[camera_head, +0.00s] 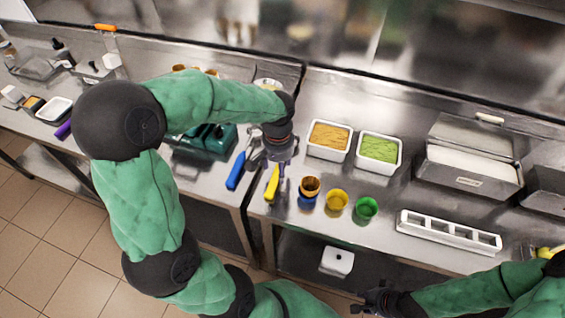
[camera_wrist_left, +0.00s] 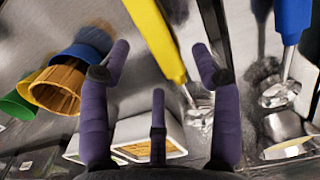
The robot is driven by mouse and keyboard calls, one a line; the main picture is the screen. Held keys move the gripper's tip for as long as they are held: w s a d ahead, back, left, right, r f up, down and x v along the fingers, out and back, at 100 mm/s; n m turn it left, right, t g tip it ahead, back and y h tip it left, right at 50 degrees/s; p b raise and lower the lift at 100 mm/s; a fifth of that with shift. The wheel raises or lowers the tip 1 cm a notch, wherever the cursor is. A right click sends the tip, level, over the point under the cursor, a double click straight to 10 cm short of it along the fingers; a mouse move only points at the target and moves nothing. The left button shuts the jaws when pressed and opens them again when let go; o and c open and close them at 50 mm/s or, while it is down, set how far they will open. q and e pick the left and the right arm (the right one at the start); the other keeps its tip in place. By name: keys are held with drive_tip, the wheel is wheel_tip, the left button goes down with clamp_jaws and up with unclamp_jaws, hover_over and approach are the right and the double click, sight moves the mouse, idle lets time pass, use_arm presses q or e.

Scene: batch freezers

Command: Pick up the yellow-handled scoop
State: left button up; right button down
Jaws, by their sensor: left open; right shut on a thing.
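The yellow-handled scoop (camera_head: 272,184) lies on the steel counter, left of the cups. In the left wrist view its yellow handle (camera_wrist_left: 155,36) runs between the spread fingers, and its metal end shows partly behind the right finger. My left gripper (camera_head: 283,169) is open and empty, just above the scoop, fingers pointing down; its purple fingers show in the wrist view (camera_wrist_left: 160,58). I cannot tell whether they touch the handle. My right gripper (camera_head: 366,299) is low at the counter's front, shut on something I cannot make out.
A blue-handled scoop (camera_head: 236,171) lies just left. Behind are orange (camera_head: 328,137) and green (camera_head: 379,149) tubs. A white rack (camera_head: 448,232) stands right. A white box (camera_head: 337,262) is below the counter.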

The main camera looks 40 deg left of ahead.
use_arm(q)
wheel_tip(320, 180, down, 4)
drive_tip(key=shift+r+b, duration=0.1)
drive_tip(key=shift+b, duration=0.45)
drive_tip(key=shift+c, duration=0.2)
drive_tip(key=c, duration=1.2)
drive_tip(key=shift+r, duration=0.15)
